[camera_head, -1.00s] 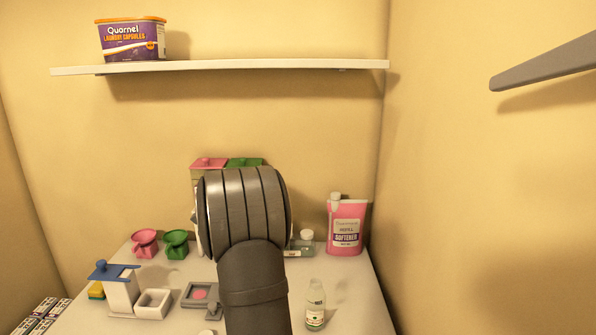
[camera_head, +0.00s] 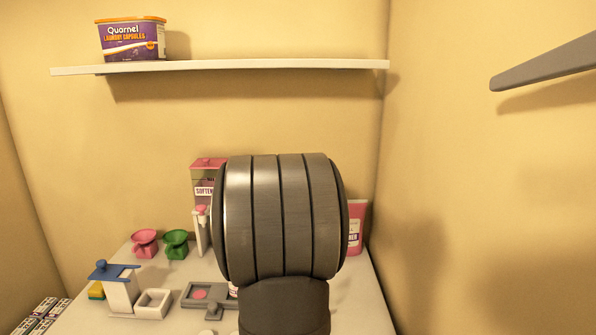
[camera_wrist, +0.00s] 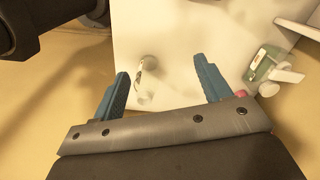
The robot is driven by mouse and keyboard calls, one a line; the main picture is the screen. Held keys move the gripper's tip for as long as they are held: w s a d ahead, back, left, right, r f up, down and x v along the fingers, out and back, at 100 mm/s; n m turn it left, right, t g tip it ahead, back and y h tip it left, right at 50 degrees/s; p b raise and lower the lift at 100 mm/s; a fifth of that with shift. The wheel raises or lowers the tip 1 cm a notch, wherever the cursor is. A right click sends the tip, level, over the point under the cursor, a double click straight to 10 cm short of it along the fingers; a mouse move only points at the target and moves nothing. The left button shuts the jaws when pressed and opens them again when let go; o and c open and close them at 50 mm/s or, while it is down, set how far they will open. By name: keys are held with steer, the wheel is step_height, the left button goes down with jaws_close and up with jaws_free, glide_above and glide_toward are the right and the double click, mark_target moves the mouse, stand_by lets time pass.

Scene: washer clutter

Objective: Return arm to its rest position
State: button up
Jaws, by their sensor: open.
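My gripper (camera_wrist: 163,90) shows in the wrist view with its two blue fingers spread apart and nothing between them. A white table top (camera_wrist: 175,35) lies below it, and a small clear bottle (camera_wrist: 149,65) stands there beyond the fingertips, apart from them. In the head view a large grey joint of my arm (camera_head: 281,215) fills the middle and hides my gripper and part of the table.
The table (camera_head: 365,310) holds pink (camera_head: 145,243) and green (camera_head: 176,244) cups, a blue-topped dispenser (camera_head: 120,290), a grey tray (camera_head: 190,301), a pink-lidded softener dispenser (camera_head: 207,180) and a pink softener bottle (camera_head: 357,228). A grey ledge (camera_head: 545,68) juts at right.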

step_height(320, 180, down, 11)
steer(key=s, duration=0.2)
steer(key=shift+w+d+r, duration=0.1)
steer(key=shift+w+r, duration=0.05)
steer(key=shift+r, duration=1.2)
steer(key=shift+w+d+r, duration=0.1)
steer(key=shift+r, duration=1.25)
steer(key=shift+a, duration=0.1)
